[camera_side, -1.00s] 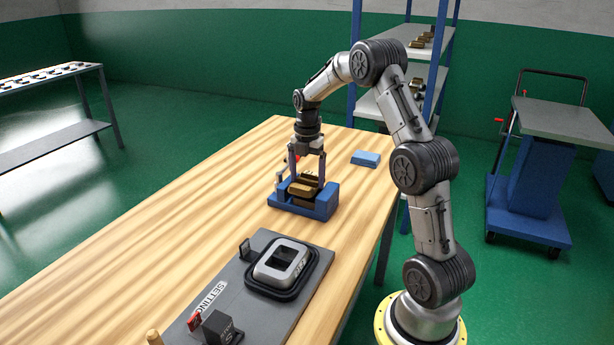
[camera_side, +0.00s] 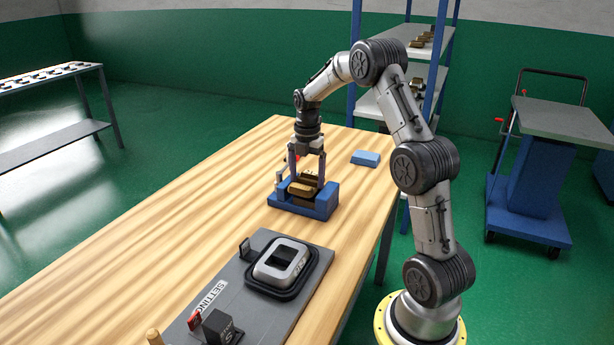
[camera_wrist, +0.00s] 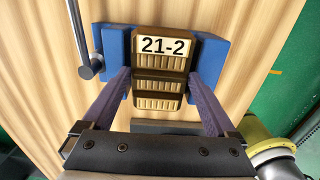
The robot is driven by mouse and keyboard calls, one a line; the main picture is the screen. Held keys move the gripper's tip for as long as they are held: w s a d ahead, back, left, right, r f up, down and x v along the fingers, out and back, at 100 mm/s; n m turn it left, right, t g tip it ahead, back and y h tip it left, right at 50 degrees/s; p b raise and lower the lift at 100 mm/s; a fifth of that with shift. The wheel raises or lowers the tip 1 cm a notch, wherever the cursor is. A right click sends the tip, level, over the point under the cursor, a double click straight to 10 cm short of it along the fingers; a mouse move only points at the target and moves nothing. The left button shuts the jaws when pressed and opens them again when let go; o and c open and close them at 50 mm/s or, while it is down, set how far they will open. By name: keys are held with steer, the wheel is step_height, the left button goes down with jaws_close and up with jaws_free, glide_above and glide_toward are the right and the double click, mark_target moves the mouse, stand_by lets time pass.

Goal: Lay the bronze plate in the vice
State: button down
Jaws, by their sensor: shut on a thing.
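The bronze plate (camera_wrist: 160,65) has stepped ribbed faces and a white label reading "21-2" in the wrist view. The blue vice (camera_side: 318,208) stands on the wooden bench, and its blue jaws flank the plate in the wrist view (camera_wrist: 211,62). My gripper (camera_side: 306,182) points down over the vice, shut on the plate with one finger on each side. In the side view the plate (camera_side: 302,189) sits low between the jaws, its lower part hidden by the near side of the vice. I cannot tell whether it touches the vice's bed.
A metal handle (camera_wrist: 86,68) sticks out beside the vice. A grey board (camera_side: 262,290) with a silver frame-shaped part (camera_side: 282,262) lies in front. The bench's left side is clear.

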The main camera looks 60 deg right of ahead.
steer(key=shift+s+a+f, duration=0.15)
steer(key=shift+f, duration=1)
jaws_free()
steer(key=shift+r, duration=2.45)
steer(key=shift+r, duration=2)
